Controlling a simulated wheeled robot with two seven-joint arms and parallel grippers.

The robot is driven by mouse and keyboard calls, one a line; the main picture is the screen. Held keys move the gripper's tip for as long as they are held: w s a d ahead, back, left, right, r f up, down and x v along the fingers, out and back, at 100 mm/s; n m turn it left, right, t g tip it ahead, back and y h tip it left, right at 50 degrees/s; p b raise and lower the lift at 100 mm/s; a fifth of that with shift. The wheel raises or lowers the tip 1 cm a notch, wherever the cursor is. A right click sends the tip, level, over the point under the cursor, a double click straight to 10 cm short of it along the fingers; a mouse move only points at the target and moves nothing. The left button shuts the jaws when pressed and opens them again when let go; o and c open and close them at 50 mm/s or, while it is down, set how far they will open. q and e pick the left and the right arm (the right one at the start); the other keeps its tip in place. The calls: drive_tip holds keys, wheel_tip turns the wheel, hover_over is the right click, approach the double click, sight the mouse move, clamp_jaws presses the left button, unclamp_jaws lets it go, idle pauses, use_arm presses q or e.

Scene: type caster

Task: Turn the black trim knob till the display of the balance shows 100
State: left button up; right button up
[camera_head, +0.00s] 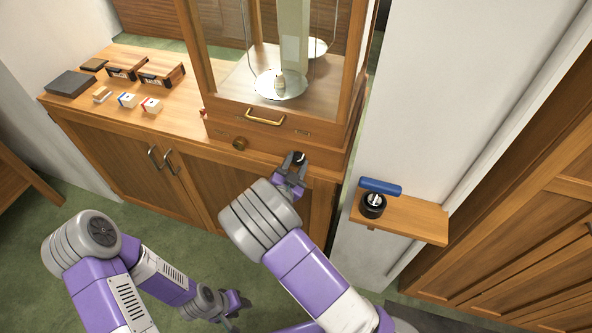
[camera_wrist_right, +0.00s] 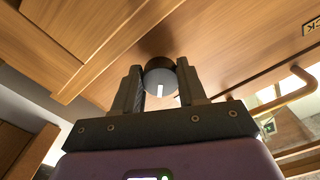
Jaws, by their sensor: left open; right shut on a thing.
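The balance (camera_head: 284,129) is a wooden, glass-fronted case on the cabinet, with hanging pans inside. The black trim knob (camera_head: 299,156) is at the lower right of its front. My right gripper (camera_head: 295,165) is shut on the knob. In the right wrist view the knob (camera_wrist_right: 160,80) sits between the two fingers, and a white mark shows on its grey end face. I cannot make out a display reading in either view. My left gripper (camera_head: 235,303) is open and empty, low above the green floor.
A brass handle (camera_head: 265,117) and a brown round knob (camera_head: 239,143) are left of the black knob. Small boxes (camera_head: 127,100) lie on the cabinet top at left. A wall shelf (camera_head: 418,219) at right holds a blue-handled item (camera_head: 380,187).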

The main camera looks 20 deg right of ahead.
drive_tip(key=shift+m+b, duration=1.7)
drive_tip(key=o, duration=1.1)
drive_tip(key=shift+c, duration=0.2)
drive_tip(key=p+v, duration=0.1)
drive_tip(key=v, duration=0.6)
drive_tip(key=shift+s+a, duration=0.2)
drive_tip(key=shift+a, duration=0.05)
